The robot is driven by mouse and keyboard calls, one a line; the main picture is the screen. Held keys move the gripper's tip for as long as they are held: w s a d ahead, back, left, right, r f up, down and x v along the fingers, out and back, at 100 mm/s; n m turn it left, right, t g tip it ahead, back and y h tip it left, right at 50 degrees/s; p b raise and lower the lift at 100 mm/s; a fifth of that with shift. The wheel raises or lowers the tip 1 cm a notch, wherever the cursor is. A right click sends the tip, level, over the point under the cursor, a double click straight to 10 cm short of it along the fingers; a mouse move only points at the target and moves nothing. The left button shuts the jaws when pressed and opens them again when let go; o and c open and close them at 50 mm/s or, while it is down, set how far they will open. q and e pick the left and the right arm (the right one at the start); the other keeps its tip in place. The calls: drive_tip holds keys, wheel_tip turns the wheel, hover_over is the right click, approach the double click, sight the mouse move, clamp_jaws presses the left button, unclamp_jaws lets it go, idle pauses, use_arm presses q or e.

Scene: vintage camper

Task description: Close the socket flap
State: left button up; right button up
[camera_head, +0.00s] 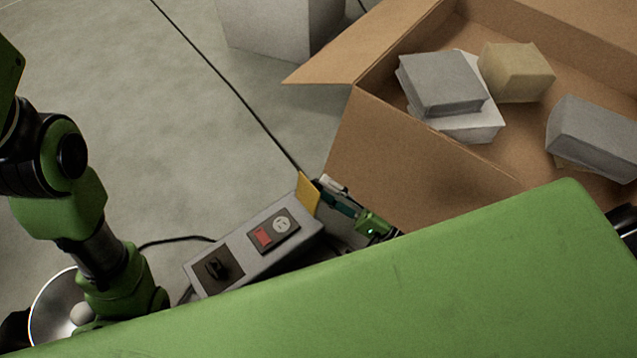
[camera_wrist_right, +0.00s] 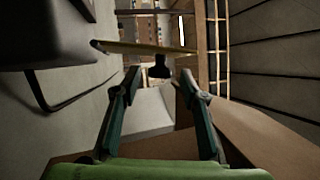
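The grey socket box (camera_head: 255,248) lies on the floor at the lower middle of the head view, with a black plug, a red switch and a round socket on top. The yellow socket flap (camera_head: 307,194) stands raised at its right end. In the right wrist view the flap (camera_wrist_right: 150,48) appears nearly edge-on, ahead of the fingers, beside the dark side of the box (camera_wrist_right: 45,35). My right gripper (camera_head: 328,190) is just right of the flap; its fingers (camera_wrist_right: 160,74) are apart with nothing between them. Contact with the flap cannot be told. My left gripper is out of view.
A large open cardboard box (camera_head: 415,165) with grey and tan blocks stands right of my right gripper, close by. A pale grey block (camera_head: 270,28) stands at the back. The floor to the left is mostly clear.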

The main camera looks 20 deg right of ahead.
drive_tip(key=shift+x, duration=1.3)
clamp_jaws()
drive_tip(key=shift+r, duration=0.1)
